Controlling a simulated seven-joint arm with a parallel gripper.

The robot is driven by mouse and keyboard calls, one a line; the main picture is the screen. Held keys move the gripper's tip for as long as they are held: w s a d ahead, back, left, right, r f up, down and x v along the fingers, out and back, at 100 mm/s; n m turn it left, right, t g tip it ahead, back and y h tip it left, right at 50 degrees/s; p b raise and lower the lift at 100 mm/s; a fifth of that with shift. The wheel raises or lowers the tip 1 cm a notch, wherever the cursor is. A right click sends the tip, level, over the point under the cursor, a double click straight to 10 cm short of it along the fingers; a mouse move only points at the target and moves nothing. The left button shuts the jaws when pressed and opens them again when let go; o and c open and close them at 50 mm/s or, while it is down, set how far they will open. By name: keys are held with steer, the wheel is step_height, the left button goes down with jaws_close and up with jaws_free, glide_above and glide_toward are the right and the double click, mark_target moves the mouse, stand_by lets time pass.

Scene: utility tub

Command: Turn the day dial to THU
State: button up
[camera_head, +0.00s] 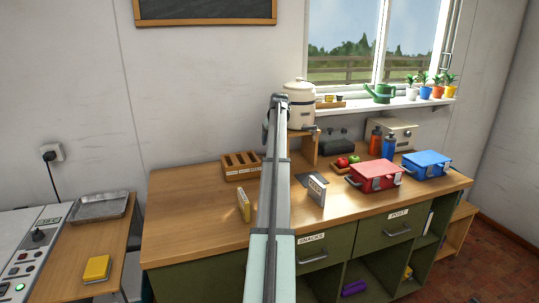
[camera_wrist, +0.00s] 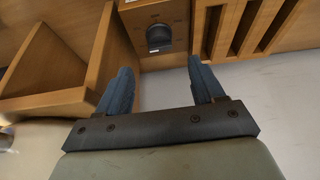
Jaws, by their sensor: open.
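In the wrist view a dark round knob (camera_wrist: 159,38), which appears to be the day dial, sits on a wooden face. Small marks around it are too small to read, and I cannot tell which day it points to. My gripper (camera_wrist: 160,72) is open, with its two blue-grey fingers apart and nothing between them. The knob lies just beyond the fingertips, roughly centred on the gap, and looks clear of both. In the head view my own arm covers the gripper, and I cannot make out the dial there.
A slotted wooden rack (camera_wrist: 250,25) is close beside the right finger; it also shows in the head view (camera_head: 240,176). A wooden compartment (camera_wrist: 45,60) is close on the left. A cream canister (camera_head: 300,105), red box (camera_head: 377,177) and blue box (camera_head: 427,163) stand farther right.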

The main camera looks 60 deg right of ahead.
steer(key=x, duration=0.9)
steer(key=shift+f, duration=0.15)
steer(key=c, duration=1.1)
